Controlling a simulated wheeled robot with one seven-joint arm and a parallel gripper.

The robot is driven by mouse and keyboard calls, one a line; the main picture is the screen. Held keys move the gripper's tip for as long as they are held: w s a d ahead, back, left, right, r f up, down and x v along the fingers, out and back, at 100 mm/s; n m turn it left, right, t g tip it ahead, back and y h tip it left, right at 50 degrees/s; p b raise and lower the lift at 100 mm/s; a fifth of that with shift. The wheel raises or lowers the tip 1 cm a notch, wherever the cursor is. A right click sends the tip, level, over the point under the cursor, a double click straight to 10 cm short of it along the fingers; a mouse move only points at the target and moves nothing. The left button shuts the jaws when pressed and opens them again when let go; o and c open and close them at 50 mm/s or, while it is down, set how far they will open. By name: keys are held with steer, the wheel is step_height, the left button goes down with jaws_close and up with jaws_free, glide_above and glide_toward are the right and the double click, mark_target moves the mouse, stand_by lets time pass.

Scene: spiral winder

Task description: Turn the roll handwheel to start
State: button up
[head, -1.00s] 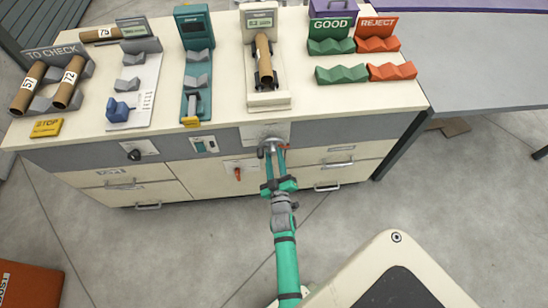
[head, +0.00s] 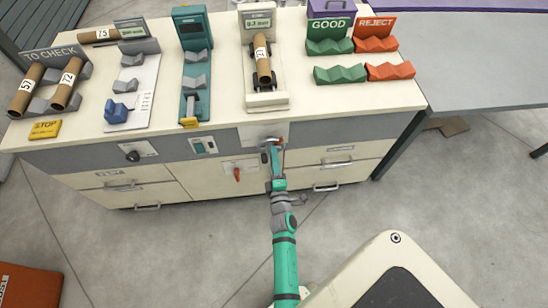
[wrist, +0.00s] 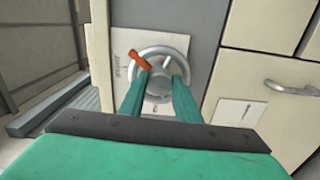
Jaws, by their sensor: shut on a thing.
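The roll handwheel (wrist: 180,57) is a grey ring with an orange knob (wrist: 140,59) on the front of the cabinet. In the wrist view the knob sits at its upper left, and a white mark shows on the hub. My gripper (wrist: 160,80) is shut on the handwheel, its teal fingers reaching over the hub. In the head view my gripper (head: 271,150) covers most of the wheel. Above it, a cardboard tube (head: 263,62) labelled 21 lies on the rollers of the white measuring stand (head: 268,99), whose display (head: 258,22) is lit.
Tubes 57 (head: 26,90) and 72 (head: 67,84) lie in the TO CHECK rack at left. Green GOOD (head: 341,75) and red REJECT (head: 390,71) cradles stand at right. A black knob (head: 133,156) and a red switch (head: 237,174) are on the cabinet front. The floor before it is clear.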

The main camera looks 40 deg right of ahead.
steer(key=shift+a+n, duration=0.15)
steer(key=shift+n, duration=3.65)
steer(key=o, duration=1)
steer(key=shift+r, duration=0.1)
steer(key=shift+o, duration=0.2)
steer(key=v, duration=1)
steer(key=shift+s, duration=0.35)
steer(key=shift+a, duration=0.1)
